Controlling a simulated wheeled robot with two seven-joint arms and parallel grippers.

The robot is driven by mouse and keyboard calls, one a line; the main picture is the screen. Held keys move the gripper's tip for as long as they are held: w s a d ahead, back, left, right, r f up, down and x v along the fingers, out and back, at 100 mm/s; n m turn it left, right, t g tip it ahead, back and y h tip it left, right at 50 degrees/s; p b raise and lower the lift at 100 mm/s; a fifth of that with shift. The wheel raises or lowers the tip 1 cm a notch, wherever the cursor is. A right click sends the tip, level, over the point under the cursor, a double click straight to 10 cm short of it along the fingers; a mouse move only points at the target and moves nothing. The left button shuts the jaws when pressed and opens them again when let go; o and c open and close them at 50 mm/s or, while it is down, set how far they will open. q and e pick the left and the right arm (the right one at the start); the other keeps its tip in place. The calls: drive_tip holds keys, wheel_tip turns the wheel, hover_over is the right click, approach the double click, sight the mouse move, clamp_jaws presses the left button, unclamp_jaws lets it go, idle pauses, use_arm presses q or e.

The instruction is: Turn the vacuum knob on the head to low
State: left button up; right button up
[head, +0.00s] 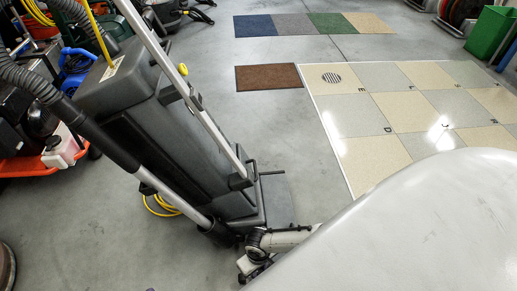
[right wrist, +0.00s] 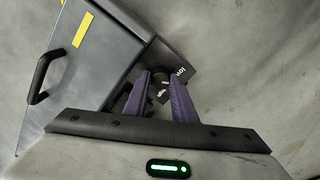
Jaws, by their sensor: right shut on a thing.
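The grey floor machine (head: 165,135) stands upright at the left of centre in the head view. My right gripper (head: 250,268) is low beside its base, partly hidden by my own white body. In the right wrist view the fingers of my right gripper (right wrist: 160,84) are shut on the small dark vacuum knob (right wrist: 159,80). The knob sits by a dark plate (right wrist: 190,62) with a white "low" mark at the upper right and another white mark, seemingly "high", nearer the fingers. The knob's pointer is too small to read. My left gripper is not in view.
A grey casing (right wrist: 85,75) with a black handle (right wrist: 42,78) and yellow label lies left of the fingers. A yellow cord (head: 160,206) lies by the machine. The tiled floor panel (head: 385,118) and brown mat (head: 268,77) lie beyond; open concrete floor lies between.

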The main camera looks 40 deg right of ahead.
drive_tip(key=shift+s+n, duration=0.15)
drive_tip(key=shift+n, duration=1.05)
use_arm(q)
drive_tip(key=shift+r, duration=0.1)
use_arm(e)
drive_tip(key=o, duration=1)
drive_tip(key=shift+o, duration=0.2)
drive_tip(key=shift+r, duration=0.3)
wheel_tip(320, 180, up, 6)
drive_tip(key=p, duration=0.5)
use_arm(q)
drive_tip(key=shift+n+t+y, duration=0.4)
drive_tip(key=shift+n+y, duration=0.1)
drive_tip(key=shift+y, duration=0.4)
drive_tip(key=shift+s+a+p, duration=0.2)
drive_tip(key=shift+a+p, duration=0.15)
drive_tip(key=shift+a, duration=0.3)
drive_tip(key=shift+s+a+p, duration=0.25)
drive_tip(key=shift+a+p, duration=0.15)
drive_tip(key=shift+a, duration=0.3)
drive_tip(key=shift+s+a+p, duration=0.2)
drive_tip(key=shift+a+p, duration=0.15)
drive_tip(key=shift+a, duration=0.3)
use_arm(e)
drive_tip(key=shift+r, duration=1.9)
